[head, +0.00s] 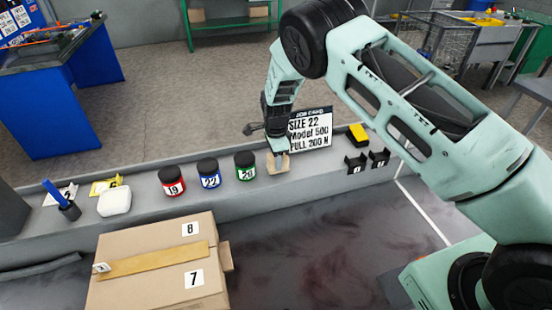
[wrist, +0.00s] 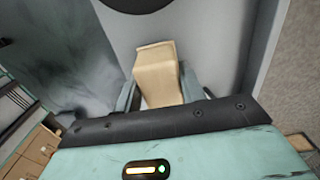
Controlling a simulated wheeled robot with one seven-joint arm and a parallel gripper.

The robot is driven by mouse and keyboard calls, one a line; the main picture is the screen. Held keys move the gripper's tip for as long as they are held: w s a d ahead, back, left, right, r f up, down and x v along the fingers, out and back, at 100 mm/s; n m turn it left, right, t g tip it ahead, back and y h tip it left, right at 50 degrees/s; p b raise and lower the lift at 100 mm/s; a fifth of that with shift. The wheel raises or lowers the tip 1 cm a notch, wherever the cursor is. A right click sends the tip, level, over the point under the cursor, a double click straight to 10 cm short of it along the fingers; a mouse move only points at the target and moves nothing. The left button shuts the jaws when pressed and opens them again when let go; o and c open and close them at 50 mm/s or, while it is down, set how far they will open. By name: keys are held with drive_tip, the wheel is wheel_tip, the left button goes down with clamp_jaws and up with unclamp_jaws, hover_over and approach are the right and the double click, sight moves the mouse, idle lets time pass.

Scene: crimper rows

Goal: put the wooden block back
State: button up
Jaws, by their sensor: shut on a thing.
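The wooden block (head: 284,163) is a small light-tan piece at the ledge, right of the green jar and in front of the job card. My gripper (head: 277,156) points down over it and is shut on it. In the wrist view the wooden block (wrist: 158,75) stands between the two grey fingers (wrist: 157,92), its upper end sticking out past them. I cannot tell whether the block touches the ledge. The job card (head: 310,130) reads SIZE 22, Model 500, PULL 200 N.
Jars numbered 19 (head: 172,181), 22 (head: 209,174) and 20 (head: 245,167) stand left on the grey ledge (head: 140,225). Right of the block are two black holders (head: 356,164) and a yellow block (head: 358,133). A cardboard box (head: 160,255) labelled 8 and 7 stands in front, left.

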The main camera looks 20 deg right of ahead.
drive_tip(key=shift+f, duration=0.4)
drive_tip(key=o, duration=0.9)
drive_tip(key=shift+f, duration=0.1)
